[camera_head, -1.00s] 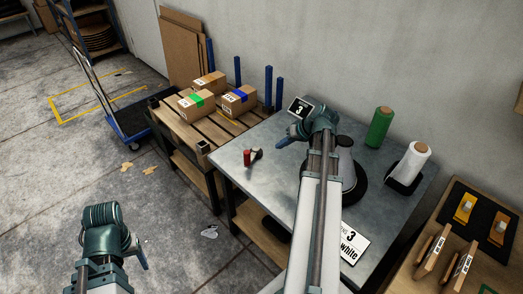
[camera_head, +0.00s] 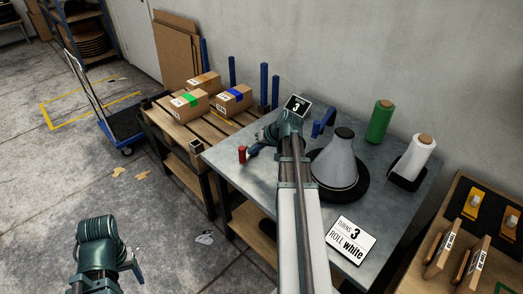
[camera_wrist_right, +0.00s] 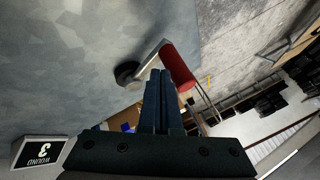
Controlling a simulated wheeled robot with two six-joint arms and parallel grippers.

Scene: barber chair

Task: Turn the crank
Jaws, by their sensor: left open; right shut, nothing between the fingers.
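The crank's red handle (camera_head: 242,154) stands near the left edge of the grey metal table. In the right wrist view, the red handle (camera_wrist_right: 178,66) joins a metal arm (camera_wrist_right: 150,57) with a dark hub (camera_wrist_right: 126,73). My right gripper (camera_head: 252,151) is shut and empty, its fingertips right beside the handle; in the wrist view the shut fingers (camera_wrist_right: 163,76) reach to the handle's edge. I cannot tell whether they touch. My right gripper hides the hub in the head view. My left gripper (camera_head: 138,271) is open and empty, low on the left, away from the table.
A small display (camera_head: 297,105) reads 3; the wrist view shows "WOUND 3" on it (camera_wrist_right: 40,150). A sign (camera_head: 350,240) reads "TURNS 3 ROLL white". A grey cone-shaped object (camera_head: 338,163) on a dark disc, a green roll (camera_head: 380,124) and a white roll (camera_head: 412,158) stand on the table.

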